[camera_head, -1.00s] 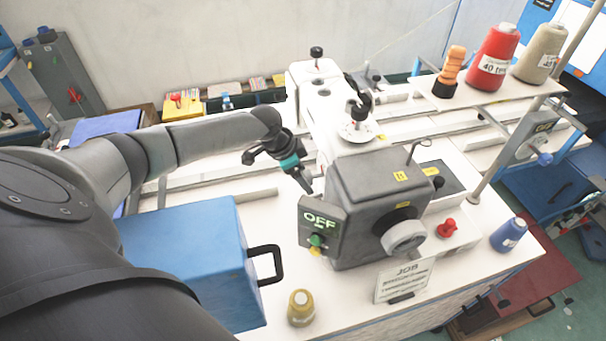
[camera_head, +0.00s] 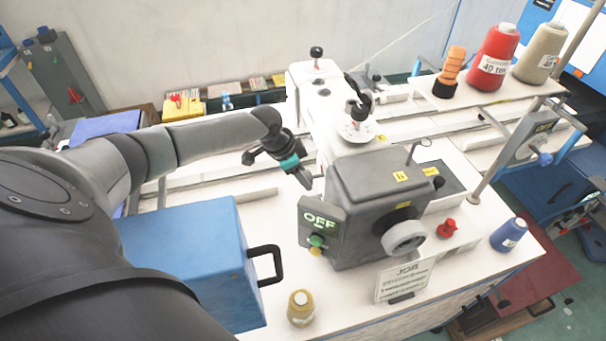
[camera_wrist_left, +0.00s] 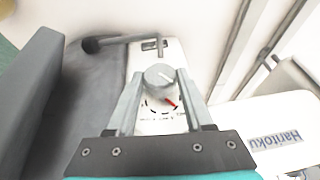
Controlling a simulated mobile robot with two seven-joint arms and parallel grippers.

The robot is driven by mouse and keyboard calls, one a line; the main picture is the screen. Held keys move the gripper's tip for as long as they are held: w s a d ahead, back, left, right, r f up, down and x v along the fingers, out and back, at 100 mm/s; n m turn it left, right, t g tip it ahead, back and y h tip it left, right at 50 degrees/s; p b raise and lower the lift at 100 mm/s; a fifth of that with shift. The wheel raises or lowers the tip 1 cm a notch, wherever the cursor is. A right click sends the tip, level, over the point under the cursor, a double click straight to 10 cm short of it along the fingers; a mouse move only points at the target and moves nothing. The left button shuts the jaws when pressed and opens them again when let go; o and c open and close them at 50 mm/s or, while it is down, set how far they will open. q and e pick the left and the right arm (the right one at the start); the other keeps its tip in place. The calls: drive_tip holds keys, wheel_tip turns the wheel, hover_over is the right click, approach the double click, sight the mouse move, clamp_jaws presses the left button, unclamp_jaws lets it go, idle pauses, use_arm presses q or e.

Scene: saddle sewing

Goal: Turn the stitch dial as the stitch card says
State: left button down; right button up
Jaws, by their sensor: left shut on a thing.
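The stitch dial (camera_wrist_left: 158,76) is a small grey round knob with a white line on its top. It sits on the white machine side over a printed scale with a red mark (camera_wrist_left: 170,101). My left gripper (camera_wrist_left: 157,82) is shut on the dial, one finger on each side. In the head view my left gripper (camera_head: 305,182) is at the left side of the sewing machine (camera_head: 375,185), and the dial cannot be made out there. The stitch card (camera_head: 405,281), headed JOB, stands at the machine's front; its smaller lines are not legible. My right gripper is not in view.
A grey lever (camera_wrist_left: 120,41) with a dark knob is close above the dial in the wrist view. A blue box (camera_head: 185,260) with a black handle stands left of the machine.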

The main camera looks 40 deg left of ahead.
use_arm(q)
drive_tip(key=shift+s+d+t+y+p, duration=0.2)
drive_tip(key=shift+t+y+p, duration=0.7)
drive_tip(key=shift+p, duration=0.9)
drive_tip(key=shift+f, duration=0.1)
drive_tip(key=shift+m, duration=0.3)
drive_tip(key=shift+c, duration=1.4)
unclamp_jaws()
drive_tip(key=v, duration=1.5)
